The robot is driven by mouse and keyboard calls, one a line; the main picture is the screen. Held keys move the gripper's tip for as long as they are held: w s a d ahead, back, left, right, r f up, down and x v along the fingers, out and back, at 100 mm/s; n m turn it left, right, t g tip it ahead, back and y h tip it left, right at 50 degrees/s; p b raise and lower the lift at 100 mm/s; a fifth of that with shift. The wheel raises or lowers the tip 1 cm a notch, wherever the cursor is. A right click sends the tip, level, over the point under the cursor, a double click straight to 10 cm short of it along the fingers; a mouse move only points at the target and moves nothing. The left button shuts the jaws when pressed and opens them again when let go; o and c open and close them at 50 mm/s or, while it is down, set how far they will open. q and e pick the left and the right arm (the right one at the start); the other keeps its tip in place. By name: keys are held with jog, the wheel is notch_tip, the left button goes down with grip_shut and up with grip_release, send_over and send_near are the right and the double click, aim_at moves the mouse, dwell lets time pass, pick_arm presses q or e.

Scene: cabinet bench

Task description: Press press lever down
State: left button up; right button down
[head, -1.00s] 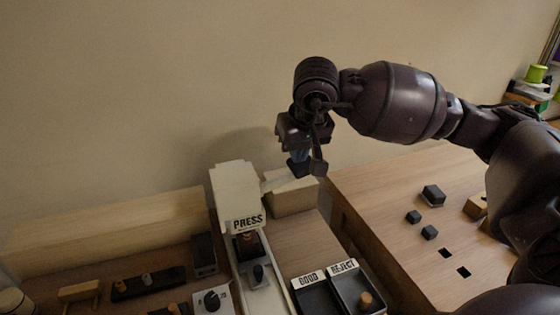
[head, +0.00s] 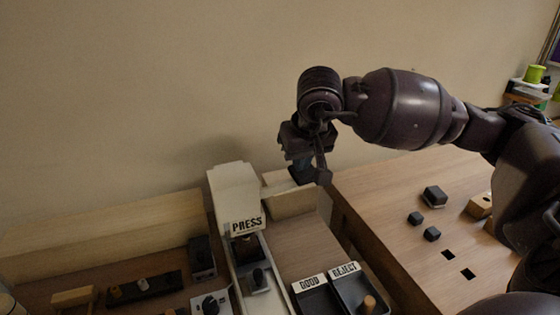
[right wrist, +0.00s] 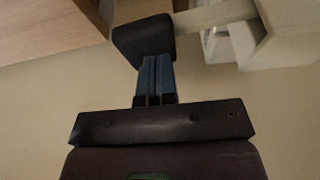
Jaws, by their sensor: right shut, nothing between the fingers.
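The press (head: 233,190) is a cream-white column labelled PRESS, left of my right gripper in the head view. In the right wrist view its cream-white body (right wrist: 262,38) is at the upper right. A pale lever bar (right wrist: 213,18) runs from it to a dark block-shaped knob (right wrist: 143,40). My right gripper (right wrist: 154,72) is shut and empty, its bluish fingers at the knob. They look in contact with it, but a small gap cannot be ruled out. In the head view my right gripper (head: 308,170) hides much of the lever end. My left gripper is not in view.
Two dark bins marked GOOD (head: 315,298) and REJECT (head: 352,292) stand in front. A wooden cabinet top (head: 395,195) with small dark blocks is at right. The wall is behind.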

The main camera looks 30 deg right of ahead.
jog(key=shift+f, duration=0.4)
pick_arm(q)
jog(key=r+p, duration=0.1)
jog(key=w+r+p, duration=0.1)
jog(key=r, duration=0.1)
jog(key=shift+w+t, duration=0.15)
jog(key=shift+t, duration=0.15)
pick_arm(e)
notch_tip(320, 180, up, 8)
jog(key=a, duration=0.1)
jog(key=shift+w+a+r, duration=0.15)
jog(key=shift+r, duration=0.1)
